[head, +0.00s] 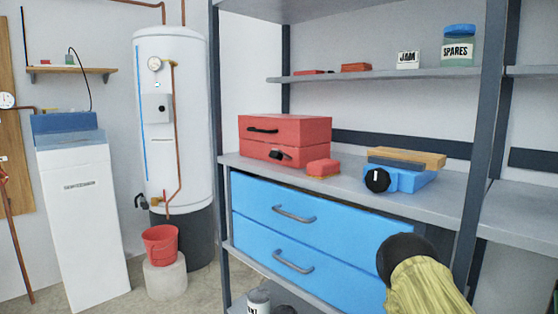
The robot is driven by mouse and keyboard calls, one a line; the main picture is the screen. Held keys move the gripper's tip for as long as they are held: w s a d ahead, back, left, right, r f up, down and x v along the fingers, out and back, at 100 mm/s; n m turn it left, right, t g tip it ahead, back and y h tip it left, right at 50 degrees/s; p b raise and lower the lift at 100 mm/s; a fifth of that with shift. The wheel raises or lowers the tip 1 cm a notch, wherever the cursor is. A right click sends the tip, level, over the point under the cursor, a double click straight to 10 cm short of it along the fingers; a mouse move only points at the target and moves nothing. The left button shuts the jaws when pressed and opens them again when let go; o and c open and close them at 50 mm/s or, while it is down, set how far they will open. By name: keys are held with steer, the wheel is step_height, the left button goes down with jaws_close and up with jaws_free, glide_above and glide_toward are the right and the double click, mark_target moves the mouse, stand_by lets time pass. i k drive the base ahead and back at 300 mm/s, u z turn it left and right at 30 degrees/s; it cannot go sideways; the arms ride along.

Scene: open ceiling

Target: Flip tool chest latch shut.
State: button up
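A red tool chest (313,129) stands on the middle shelf in the head view, front toward the left. Its upper part has a dark bar handle (263,129). Its lower part has a small dark latch (281,154) with a pale spot on it. A seam runs between the two parts, and the lid looks down. I cannot tell from here whether the latch is engaged. A yellow and black arm part, which looks like mine, shows at the lower right, well apart from the chest. No gripper fingers show.
A small red block (322,167) lies right of the chest. A blue item with a black dial (377,180) sits further right. Blue drawers (290,212) with grey handles are below the shelf. A dark rack post (217,140) stands left of the chest.

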mark_target(277, 155)
steer(key=u, duration=0.05)
steer(key=k, duration=0.5)
steer(key=u, duration=1.65)
steer(key=i, duration=0.8)
steer(key=z, duration=2)
